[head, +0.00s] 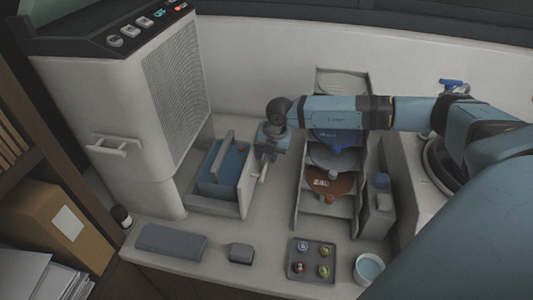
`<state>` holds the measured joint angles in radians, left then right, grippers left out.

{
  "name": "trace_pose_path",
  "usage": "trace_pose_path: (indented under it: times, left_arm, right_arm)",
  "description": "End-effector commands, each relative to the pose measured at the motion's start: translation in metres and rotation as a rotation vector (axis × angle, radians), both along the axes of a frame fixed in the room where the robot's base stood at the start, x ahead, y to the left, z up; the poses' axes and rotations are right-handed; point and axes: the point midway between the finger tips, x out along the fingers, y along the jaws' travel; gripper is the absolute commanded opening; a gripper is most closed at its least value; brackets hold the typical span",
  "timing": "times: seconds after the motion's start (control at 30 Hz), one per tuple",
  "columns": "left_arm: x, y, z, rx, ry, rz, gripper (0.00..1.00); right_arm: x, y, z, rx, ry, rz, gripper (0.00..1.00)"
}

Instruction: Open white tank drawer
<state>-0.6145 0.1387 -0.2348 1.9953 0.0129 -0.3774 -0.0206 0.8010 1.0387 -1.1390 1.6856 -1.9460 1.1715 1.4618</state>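The white tank drawer (217,208) sticks out to the right from the lower part of the white machine (110,100), below its grille. It stands open, with a blue interior and a grey upright bar across it. A pale handle (262,172) shows at its right end. My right gripper (267,150) points down just beside and above this end, close to the handle. Its fingers are small and partly hidden, so I cannot tell whether they touch or grip the handle. My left gripper is not in view.
A rack with several discs (331,182) stands right of the drawer, under my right arm. In front lie a grey slab (170,242), a small grey block (241,253), a dark tray (311,279) with several coloured round pieces, and a white cup (368,270).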

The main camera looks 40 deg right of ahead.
Motion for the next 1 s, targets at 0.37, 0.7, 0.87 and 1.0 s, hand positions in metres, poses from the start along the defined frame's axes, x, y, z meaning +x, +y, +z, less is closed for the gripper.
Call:
trace_pose_path:
  times: [0.37,0.7,0.87,1.0]
  left_arm:
    - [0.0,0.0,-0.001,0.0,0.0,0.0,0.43]
    - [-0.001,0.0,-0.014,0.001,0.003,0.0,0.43]
    - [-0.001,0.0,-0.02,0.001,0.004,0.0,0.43]
    - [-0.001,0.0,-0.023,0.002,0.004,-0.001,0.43]
  right_arm:
    - [0.0,-0.001,0.003,-0.001,-0.001,0.0,0.4]
    - [-0.009,-0.009,0.062,0.0,-0.004,-0.001,0.4]
    - [-0.014,-0.013,0.098,0.0,-0.004,-0.001,0.4]
    - [-0.018,-0.016,0.12,0.0,-0.003,-0.001,0.4]
